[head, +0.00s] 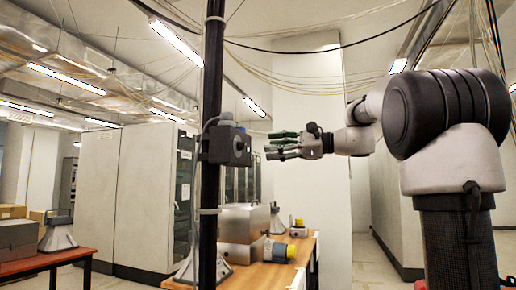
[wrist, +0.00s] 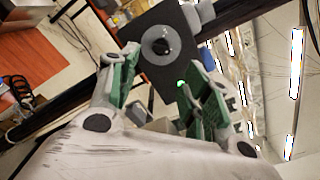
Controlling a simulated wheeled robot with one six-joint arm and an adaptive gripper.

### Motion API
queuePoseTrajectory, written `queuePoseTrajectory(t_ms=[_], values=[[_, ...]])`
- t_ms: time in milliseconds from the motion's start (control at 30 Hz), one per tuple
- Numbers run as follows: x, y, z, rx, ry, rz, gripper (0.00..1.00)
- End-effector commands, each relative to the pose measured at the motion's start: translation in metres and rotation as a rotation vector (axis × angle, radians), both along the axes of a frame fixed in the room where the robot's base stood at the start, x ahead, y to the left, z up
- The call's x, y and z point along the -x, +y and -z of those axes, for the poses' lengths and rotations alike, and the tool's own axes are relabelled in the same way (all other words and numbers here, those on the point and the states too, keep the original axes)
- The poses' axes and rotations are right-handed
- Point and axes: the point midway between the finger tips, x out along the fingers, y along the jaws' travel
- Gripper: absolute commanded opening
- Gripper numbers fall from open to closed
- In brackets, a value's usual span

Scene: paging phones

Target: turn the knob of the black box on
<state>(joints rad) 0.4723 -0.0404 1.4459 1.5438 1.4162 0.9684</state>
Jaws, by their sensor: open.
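The black box (head: 224,146) is fixed to a dark vertical pole (head: 210,80) left of centre in the head view. It also shows at the top of the wrist view (wrist: 176,74). In the wrist view the box and knob lie beyond my two green-padded fingers (wrist: 155,85).
A wooden table (head: 252,276) below holds a metal case (head: 245,222), horn speakers and yellow-capped items. A reddish table (head: 45,262) with boxes stands at the far left. Grey cabinets (head: 150,190) stand behind. Loose cables hang above, and the space between gripper and box looks clear.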

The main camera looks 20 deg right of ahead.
Motion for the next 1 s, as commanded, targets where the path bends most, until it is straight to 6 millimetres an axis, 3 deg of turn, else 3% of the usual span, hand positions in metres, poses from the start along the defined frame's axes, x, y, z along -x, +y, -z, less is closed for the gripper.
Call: queuePoseTrajectory(t_ms=[233,900,967,1000], values=[[0.018,-0.025,0.000,-0.001,0.000,0.001,0.48],[0.016,-0.029,0.001,0.053,-0.063,0.018,0.48],[0.009,-0.042,0.023,0.158,-0.088,0.062,0.48],[0.006,-0.051,0.046,0.225,-0.079,0.084,0.48]])
